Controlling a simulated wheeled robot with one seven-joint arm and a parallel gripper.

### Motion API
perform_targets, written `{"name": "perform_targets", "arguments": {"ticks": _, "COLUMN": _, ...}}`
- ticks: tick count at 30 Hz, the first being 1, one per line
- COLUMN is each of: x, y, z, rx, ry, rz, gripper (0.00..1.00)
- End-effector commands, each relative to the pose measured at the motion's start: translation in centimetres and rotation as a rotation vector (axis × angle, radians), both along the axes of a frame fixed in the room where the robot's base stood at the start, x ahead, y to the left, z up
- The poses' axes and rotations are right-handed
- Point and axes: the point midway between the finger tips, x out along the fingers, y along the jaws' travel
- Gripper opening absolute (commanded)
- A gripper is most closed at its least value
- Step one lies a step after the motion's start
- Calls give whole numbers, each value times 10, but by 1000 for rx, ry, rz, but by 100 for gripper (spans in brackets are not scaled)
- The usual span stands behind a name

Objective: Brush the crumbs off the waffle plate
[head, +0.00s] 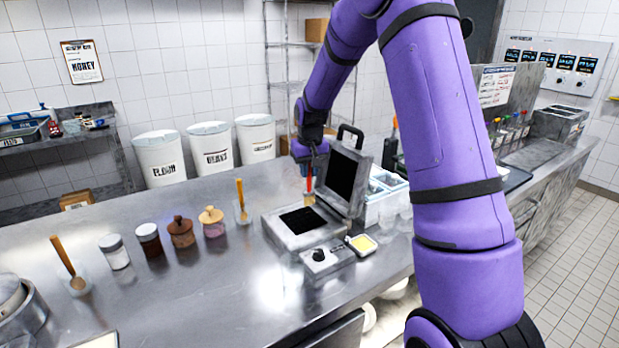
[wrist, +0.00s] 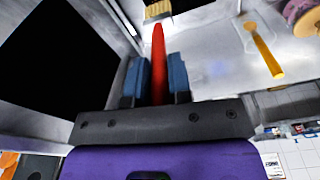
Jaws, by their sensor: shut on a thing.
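The waffle iron stands open on the steel counter, with its lid (head: 345,174) raised at the back and its dark lower waffle plate (head: 303,220) facing up. My gripper (head: 309,160) is above the iron, beside the raised lid. It is shut on the red handle of a brush (head: 309,184), which points down towards the plate. In the wrist view the blue fingers clamp the red handle (wrist: 158,60), and the pale bristles (wrist: 158,10) show at the top edge. I cannot tell whether the bristles touch the plate. No crumbs can be made out at this size.
A control box with a black knob (head: 318,255) and a small yellow-topped dish (head: 361,244) sit before the iron. Several jars, including a pink one (head: 212,222), and a wooden-handled spoon (head: 241,200) stand left. White bins (head: 158,158) stand behind. The front-middle counter is clear.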

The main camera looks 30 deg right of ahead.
Motion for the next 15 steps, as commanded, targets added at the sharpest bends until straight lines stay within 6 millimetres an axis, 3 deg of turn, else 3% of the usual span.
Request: {"name": "perform_targets", "arguments": {"ticks": 15, "x": -2, "y": 5, "z": 43, "rx": -1, "ry": -2, "rz": 2, "gripper": 0}}
